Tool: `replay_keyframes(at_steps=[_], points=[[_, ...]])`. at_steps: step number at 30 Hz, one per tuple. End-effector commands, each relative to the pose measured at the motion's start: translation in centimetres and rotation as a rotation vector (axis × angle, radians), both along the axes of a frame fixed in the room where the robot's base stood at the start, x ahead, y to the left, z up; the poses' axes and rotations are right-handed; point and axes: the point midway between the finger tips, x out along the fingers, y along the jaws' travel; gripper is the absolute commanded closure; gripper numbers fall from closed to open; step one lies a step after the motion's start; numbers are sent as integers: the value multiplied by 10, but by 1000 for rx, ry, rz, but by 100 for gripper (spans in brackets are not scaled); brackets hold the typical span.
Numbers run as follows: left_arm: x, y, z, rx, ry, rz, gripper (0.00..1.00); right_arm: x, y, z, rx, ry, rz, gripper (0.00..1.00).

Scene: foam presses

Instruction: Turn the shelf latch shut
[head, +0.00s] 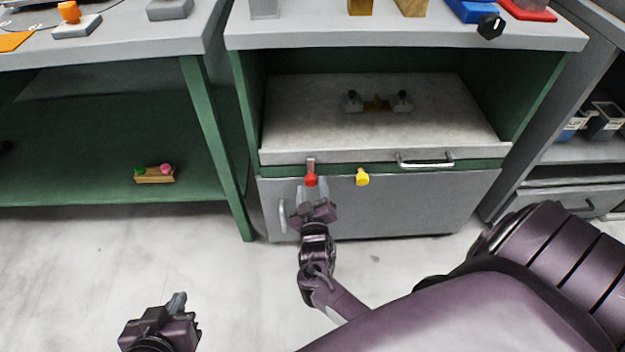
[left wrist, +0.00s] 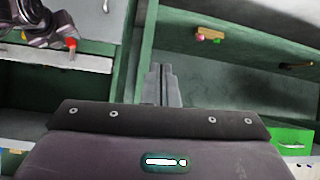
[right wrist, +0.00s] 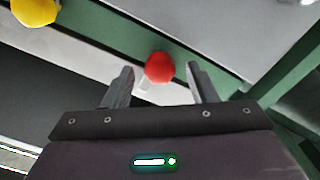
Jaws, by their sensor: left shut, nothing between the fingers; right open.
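The shelf latch is a small light bar with a red knob (head: 311,180) at the shelf's front edge. It hangs with the knob down. My right gripper (head: 313,194) is open just below the knob. In the right wrist view the red knob (right wrist: 159,67) shows between and just beyond the two spread fingertips (right wrist: 160,77); I cannot tell whether they touch it. My left gripper (head: 178,301) is shut and empty, low over the floor at the lower left. Its closed fingers (left wrist: 163,84) show in the left wrist view, with the red knob (left wrist: 71,43) far off.
A yellow knob (head: 362,177) sits right of the latch. The grey shelf board (head: 330,130) has a metal handle (head: 425,164) and carries a small fixture (head: 376,105). A grey cabinet door (head: 430,205) lies below. A green shelf (head: 80,165) stands left, with open floor in front.

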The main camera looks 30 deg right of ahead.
Motion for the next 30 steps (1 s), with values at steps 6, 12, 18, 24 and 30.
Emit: replay_keyframes(at_steps=[6,12,18,24,30], points=[[-34,8,-35,80,199,-18,100,-24,15,0,1,2,1,48],[-55,13,-52,124,308,-30,100,-37,23,0,1,1,0,48],[-62,15,-58,138,343,-34,100,-41,25,0,0,0,1,48],[-62,15,-58,138,343,-34,100,-40,25,0,0,0,1,48],[-62,15,-58,137,342,-34,100,-40,25,0,0,0,1,48]])
